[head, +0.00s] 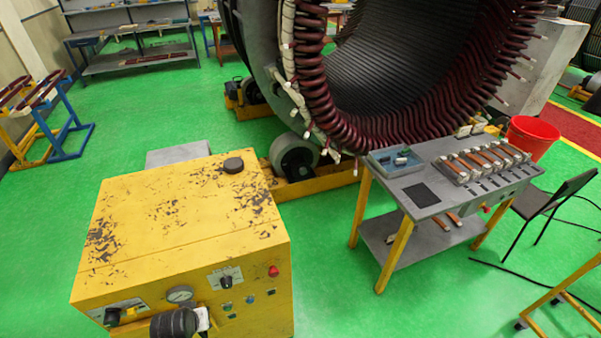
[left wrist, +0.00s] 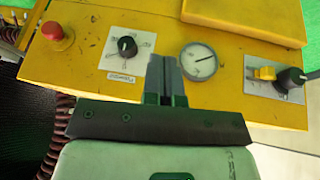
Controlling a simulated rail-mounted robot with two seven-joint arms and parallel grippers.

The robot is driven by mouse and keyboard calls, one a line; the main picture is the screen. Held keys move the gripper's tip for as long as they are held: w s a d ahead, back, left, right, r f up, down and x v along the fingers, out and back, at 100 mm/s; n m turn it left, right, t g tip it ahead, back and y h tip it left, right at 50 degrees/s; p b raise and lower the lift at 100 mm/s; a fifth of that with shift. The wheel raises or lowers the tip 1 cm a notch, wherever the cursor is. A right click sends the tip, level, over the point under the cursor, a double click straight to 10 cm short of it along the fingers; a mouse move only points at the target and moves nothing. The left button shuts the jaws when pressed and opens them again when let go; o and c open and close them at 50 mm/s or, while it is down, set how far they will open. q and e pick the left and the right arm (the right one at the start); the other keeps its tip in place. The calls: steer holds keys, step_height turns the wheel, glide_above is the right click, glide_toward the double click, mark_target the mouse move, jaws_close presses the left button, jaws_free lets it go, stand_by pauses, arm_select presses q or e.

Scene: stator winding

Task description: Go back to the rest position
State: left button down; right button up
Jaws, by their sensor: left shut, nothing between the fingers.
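My left gripper (left wrist: 164,66) shows in the left wrist view with its two fingers together and nothing between them. Its fingertips appear in front of the control panel of a yellow cabinet (left wrist: 110,75), between a black knob (left wrist: 127,46) and a round gauge (left wrist: 198,61). I cannot tell whether they touch the panel. In the head view, a dark rounded part of what looks like my left arm is at the bottom edge, before the cabinet (head: 170,220); the fingers cannot be made out there. My right gripper is not in view.
A large stator (head: 400,110) with dark red coils stands behind the cabinet. A grey work table (head: 410,225) with yellow legs, a red bucket (head: 530,138) and a black chair (head: 550,200) are to the right. Green floor (head: 420,305) is clear at bottom right centre.

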arm_select(q)
steer(key=s+d+r+m+t+p, duration=0.1)
steer(key=s+d+r+m+p, duration=0.2)
steer(key=s+r, duration=0.7)
steer(key=s+d+r+m+g+p, duration=0.1)
steer(key=s+d+p, duration=0.1)
steer(key=s, duration=0.6)
steer(key=s+d+m+g+p, duration=0.1)
steer(key=s+d, duration=0.1)
steer(key=s, duration=0.6)
steer(key=shift+s+d+r+g+h+p, duration=0.2)
steer(key=shift+d+r+g+h+p, duration=0.1)
steer(key=shift+r+p, duration=0.1)
